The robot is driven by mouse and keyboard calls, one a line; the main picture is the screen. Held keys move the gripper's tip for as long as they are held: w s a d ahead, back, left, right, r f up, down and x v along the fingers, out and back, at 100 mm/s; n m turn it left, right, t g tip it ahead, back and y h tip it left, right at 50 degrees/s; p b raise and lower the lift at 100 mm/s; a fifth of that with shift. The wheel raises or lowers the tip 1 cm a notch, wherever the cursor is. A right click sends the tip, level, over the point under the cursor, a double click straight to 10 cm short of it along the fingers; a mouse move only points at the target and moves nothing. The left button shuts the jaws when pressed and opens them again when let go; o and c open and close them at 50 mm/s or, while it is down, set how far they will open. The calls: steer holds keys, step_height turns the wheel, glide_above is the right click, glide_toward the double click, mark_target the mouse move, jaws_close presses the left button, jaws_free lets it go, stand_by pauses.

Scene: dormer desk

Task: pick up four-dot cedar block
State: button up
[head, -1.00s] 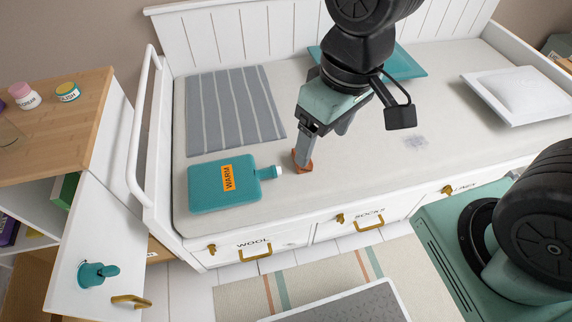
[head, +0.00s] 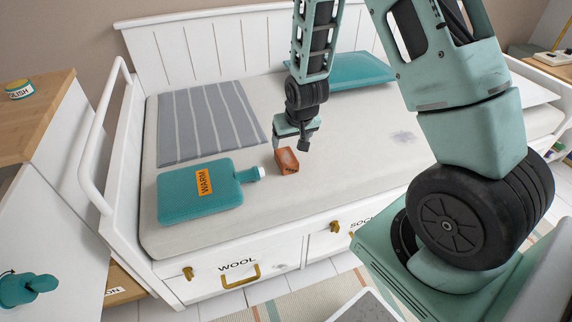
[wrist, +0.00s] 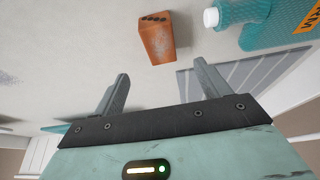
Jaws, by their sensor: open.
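The four-dot cedar block (head: 287,161) is a small reddish-brown block lying on the pale mattress, right of the teal bottle's cap. In the wrist view the block (wrist: 158,45) shows a row of dark dots on its end, and it lies beyond my fingertips, roughly centred between them. My gripper (head: 291,143) is just behind the block in the head view, apart from it. In the wrist view the gripper (wrist: 162,84) has its two fingers spread wide with nothing between them.
A teal bottle marked WARM (head: 200,191) lies left of the block. A grey striped cloth (head: 208,127) lies behind it, and a teal cushion (head: 348,70) at the back. A white rail (head: 101,135) bounds the bed's left end. The mattress right of the block is mostly clear.

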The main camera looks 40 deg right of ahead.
mark_target(286, 156)
steer(key=b+x, duration=0.2)
steer(key=x, duration=0.9)
steer(key=shift+w+f+b, duration=0.2)
steer(key=shift+f+b, duration=0.1)
steer(key=shift+b, duration=0.05)
steer(key=c, duration=1.2)
steer(key=shift+o, duration=0.2)
